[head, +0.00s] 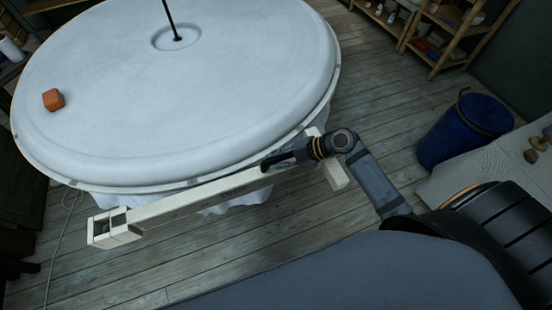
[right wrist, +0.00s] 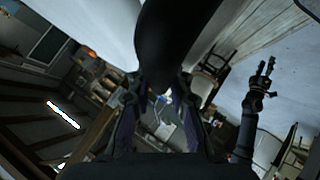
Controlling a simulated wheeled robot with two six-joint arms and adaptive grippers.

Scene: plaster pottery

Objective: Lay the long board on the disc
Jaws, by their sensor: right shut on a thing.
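The disc (head: 190,100) is a large, round, pale plaster slab with a raised rim, and it fills the upper left of the head view. The long board (head: 180,205) is a cream-white beam with a squared, hollow-looking end block at the left and a crosspiece at the right. It lies slantwise along the disc's near edge, outside the rim. My right gripper (head: 285,161) is shut on the long board towards its right end. In the right wrist view, a dark shape hides much of the grip. My left gripper (right wrist: 267,67) shows there at the right, fingers apart and empty.
An orange block (head: 53,99) sits on the disc's left side, and a thin dark rod (head: 171,20) stands at its centre. Shelves (head: 440,35) stand behind.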

